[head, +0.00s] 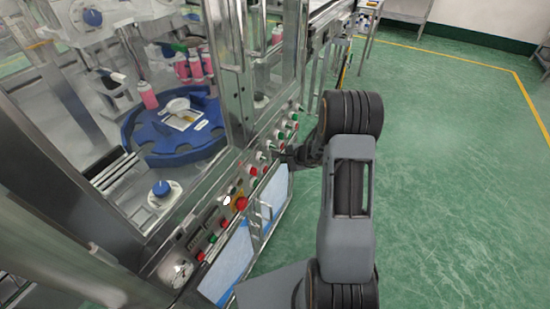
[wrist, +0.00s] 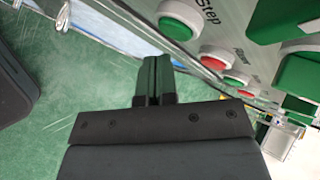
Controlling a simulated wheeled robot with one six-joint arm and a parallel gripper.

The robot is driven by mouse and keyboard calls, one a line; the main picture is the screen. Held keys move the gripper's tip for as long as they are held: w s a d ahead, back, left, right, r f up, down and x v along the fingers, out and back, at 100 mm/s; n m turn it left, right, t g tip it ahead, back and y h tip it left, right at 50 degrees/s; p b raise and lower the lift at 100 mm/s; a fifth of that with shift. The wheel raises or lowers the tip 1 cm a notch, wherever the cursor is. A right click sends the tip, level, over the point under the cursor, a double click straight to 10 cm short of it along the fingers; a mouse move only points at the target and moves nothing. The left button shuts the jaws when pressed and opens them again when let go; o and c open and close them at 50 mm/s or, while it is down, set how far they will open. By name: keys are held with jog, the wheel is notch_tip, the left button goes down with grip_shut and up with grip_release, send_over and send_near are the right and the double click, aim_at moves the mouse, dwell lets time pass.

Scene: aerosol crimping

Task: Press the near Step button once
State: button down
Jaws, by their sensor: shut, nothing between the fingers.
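A round green button in a white ring (wrist: 178,20), with the word Step beside it, shows at the top of the wrist view. My gripper (wrist: 154,65) is shut and empty, its fingertips below and left of this button in the picture and apart from it. In the head view my gripper (head: 288,156) is close to the front control panel, partly hidden by my arm. The labels are too small there to tell which button is Step.
A red button (wrist: 215,54) sits next to the Step button in the wrist view. In the head view, a red mushroom button (head: 241,203) and several red and green controls line the panel. A blue turntable (head: 150,150) stands behind glass. Green floor (head: 450,150) is clear at right.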

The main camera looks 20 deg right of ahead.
jog(key=shift+w+a, duration=0.15)
jog(key=shift+w+a+b, duration=0.2)
jog(key=shift+b, duration=0.2)
jog(key=shift+w+a, duration=0.25)
dwell(0.7)
jog(key=shift+b, duration=0.3)
jog(key=shift+s+d+b, duration=0.35)
jog(key=shift+s+d, duration=0.2)
jog(key=shift+s, duration=0.05)
jog(key=shift+s+d+b, duration=0.65)
jog(key=shift+s+d, duration=1.05)
jog(key=shift+s, duration=0.15)
